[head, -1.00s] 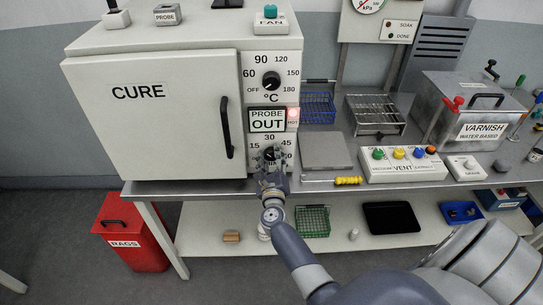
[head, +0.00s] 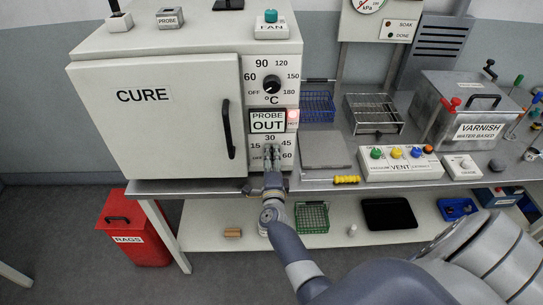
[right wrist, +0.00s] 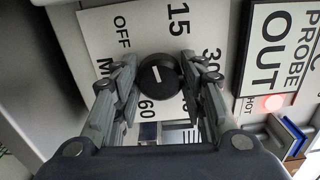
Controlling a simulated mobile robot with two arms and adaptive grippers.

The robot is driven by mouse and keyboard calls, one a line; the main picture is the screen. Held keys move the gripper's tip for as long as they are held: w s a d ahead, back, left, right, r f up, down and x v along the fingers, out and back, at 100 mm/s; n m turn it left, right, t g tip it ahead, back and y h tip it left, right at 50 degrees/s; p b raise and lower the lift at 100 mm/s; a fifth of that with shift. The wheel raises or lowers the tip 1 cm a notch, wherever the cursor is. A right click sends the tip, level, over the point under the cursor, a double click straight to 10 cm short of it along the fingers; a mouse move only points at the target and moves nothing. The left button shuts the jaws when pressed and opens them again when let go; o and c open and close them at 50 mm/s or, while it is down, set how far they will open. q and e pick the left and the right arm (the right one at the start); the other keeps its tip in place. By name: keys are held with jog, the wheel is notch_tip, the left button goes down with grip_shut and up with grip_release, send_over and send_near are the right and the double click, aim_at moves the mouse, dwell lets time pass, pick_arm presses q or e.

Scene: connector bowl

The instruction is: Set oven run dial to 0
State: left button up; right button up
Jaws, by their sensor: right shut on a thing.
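The oven (head: 150,120) is a white box marked CURE. Its lower run dial (right wrist: 160,75) is a black round knob with a short white mark, seen slanting in the right wrist view. Around it are printed OFF, 15, 30 and 60. My right gripper (right wrist: 160,62) has its fingers on both sides of the knob and is shut on it. The mark's exact pointing end is hard to tell. My left gripper is not in view.
Above are the temperature dial (head: 271,85), a PROBE OUT sign (head: 267,121) and a lit red HOT lamp (head: 293,115). The oven door handle (head: 227,128) is close left. A yellow-handled tool (head: 346,180) and VENT box (head: 400,167) lie right on the bench.

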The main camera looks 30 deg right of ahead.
jog(key=n+p, duration=0.1)
jog(key=n, duration=0.3)
jog(key=shift+n, duration=0.4)
jog(key=shift+f, duration=0.1)
dwell(0.3)
jog(key=o, duration=1.1)
jog(key=shift+c, duration=0.2)
